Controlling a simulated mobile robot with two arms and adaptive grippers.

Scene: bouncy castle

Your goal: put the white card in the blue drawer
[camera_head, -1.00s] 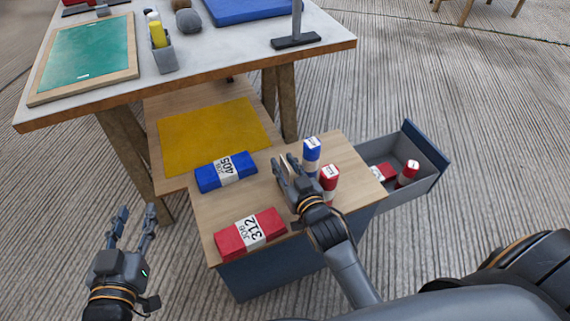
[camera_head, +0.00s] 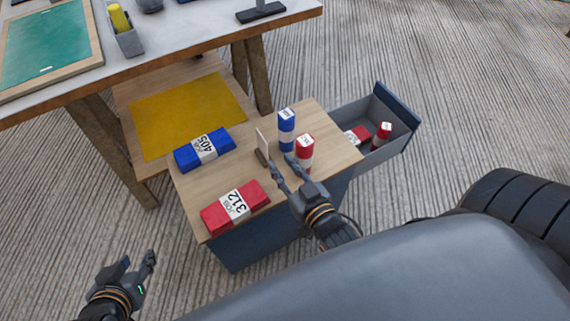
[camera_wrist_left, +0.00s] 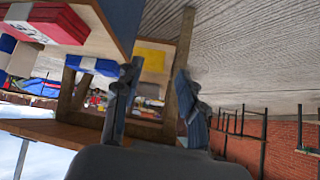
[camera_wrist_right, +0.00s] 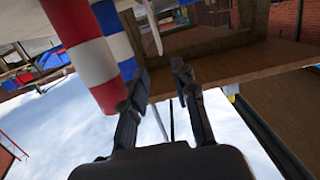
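The white card (camera_head: 261,140) stands upright in a small brown holder (camera_head: 261,158) on the wooden cabinet top (camera_head: 240,175); it shows thinly in the right wrist view (camera_wrist_right: 152,27). My right gripper (camera_head: 281,166) is open and empty, just on the near side of the card, apart from it and left of a red block. The blue drawer (camera_head: 393,133) is pulled out at the cabinet's right; its grey inside holds red-and-white blocks (camera_head: 383,135). My left gripper (camera_head: 138,262) is open and empty, low at the left, over the floor.
An upright blue block (camera_head: 286,130) and red block (camera_head: 305,152) stand right of the card. A blue block (camera_head: 204,150) and a red block (camera_head: 235,207) lie at left. A yellow mat (camera_head: 188,112) lies on the lower shelf. A workbench (camera_head: 180,40) stands behind.

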